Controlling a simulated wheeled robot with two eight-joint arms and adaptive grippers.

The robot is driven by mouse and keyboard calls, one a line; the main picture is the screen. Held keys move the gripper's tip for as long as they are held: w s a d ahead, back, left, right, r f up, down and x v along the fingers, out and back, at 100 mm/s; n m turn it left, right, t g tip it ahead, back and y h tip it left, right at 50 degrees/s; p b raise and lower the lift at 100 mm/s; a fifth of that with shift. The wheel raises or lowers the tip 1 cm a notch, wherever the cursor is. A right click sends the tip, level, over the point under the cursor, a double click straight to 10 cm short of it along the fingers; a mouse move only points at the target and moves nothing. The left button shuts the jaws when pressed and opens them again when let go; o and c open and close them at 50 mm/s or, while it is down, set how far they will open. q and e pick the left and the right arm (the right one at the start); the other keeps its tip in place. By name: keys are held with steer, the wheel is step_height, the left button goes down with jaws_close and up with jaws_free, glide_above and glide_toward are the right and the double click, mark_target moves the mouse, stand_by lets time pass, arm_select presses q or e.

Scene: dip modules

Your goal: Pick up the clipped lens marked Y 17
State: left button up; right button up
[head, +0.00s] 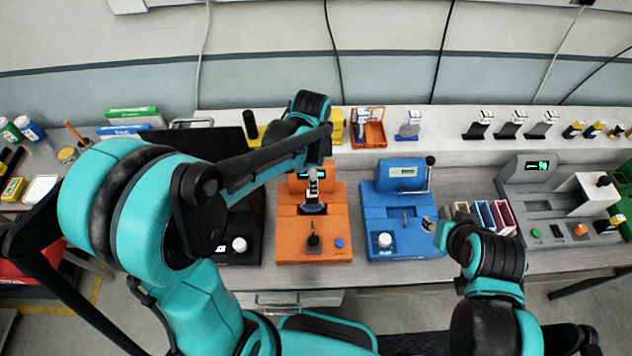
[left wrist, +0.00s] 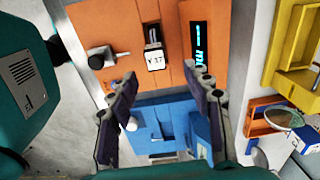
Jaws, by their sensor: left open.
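The clipped lens marked Y 17 (left wrist: 155,60) shows its white label in the left wrist view, with a dark clip at the label's edge. It stands at the orange device (left wrist: 105,25), which is also in the head view (head: 288,243). My left gripper (left wrist: 160,80) is open, its two dark fingers spread to either side of the label and apart from it. In the head view my left arm hangs over the back of the orange device and hides part of it. My right gripper (head: 430,226) is beside the blue device; its finger gap is not clear.
The blue device (head: 400,215) stands right of the orange one, and a black device (head: 240,225) stands left. A grey device (head: 560,205) is at the far right. Several labelled clips on black stands (head: 510,125) and an orange bin (head: 370,133) line the back shelf.

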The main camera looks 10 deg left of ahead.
mark_target(312, 203)
arm_select(q)
steer(key=shift+w+f, duration=0.15)
steer(key=shift+f, duration=0.1)
steer(key=f, duration=0.2)
steer(key=f+b, duration=0.1)
steer(key=f, duration=0.2)
steer(key=s+f, duration=0.1)
steer(key=f, duration=0.1)
steer(key=shift+f+b, duration=0.15)
steer(key=shift+b, duration=0.25)
steer(key=shift+c, duration=0.3)
jaws_close()
